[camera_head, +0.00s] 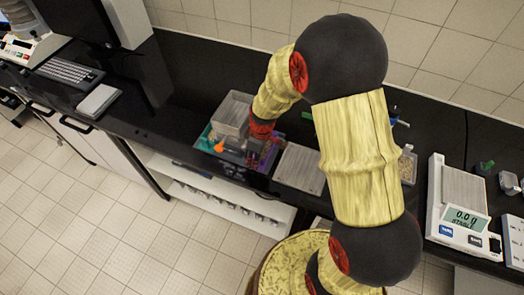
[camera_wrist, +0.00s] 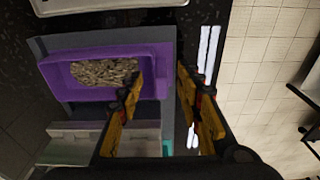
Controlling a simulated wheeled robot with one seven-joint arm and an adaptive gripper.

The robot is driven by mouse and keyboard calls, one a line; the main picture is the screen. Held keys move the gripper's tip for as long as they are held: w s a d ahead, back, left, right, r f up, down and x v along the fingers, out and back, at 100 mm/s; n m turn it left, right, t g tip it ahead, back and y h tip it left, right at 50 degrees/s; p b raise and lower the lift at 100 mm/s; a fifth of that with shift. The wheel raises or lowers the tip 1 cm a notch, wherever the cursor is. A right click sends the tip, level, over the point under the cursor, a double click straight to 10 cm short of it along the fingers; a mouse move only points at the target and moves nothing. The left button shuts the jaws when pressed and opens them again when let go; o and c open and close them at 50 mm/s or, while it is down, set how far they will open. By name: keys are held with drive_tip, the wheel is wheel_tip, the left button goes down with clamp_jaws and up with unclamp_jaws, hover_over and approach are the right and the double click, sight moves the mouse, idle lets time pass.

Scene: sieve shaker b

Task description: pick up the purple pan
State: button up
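The purple pan (camera_wrist: 62,80) holds brown grainy material and lies in the upper left of the wrist view. In the head view the purple pan (camera_head: 269,156) is mostly hidden behind my gripper. My gripper (camera_wrist: 160,76) is open with nothing held. Its left finger appears over the pan's inside and its right finger appears beyond the pan's right edge, so the right rim shows between them. I cannot tell whether either finger touches the pan. In the head view my gripper (camera_head: 257,150) points down at the pan.
A grey tray (camera_wrist: 38,47) lies under the pan. A grey bin (camera_head: 234,110), teal tray (camera_head: 204,142) and orange item (camera_head: 220,147) sit close by on the left. A flat grey panel (camera_head: 300,169) is on the right. A scale (camera_head: 461,205) stands farther right on the black counter (camera_head: 180,95).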

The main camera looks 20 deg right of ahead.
drive_tip(key=shift+r, duration=0.1)
drive_tip(key=shift+c, duration=0.4)
drive_tip(key=c, duration=0.8)
clamp_jaws()
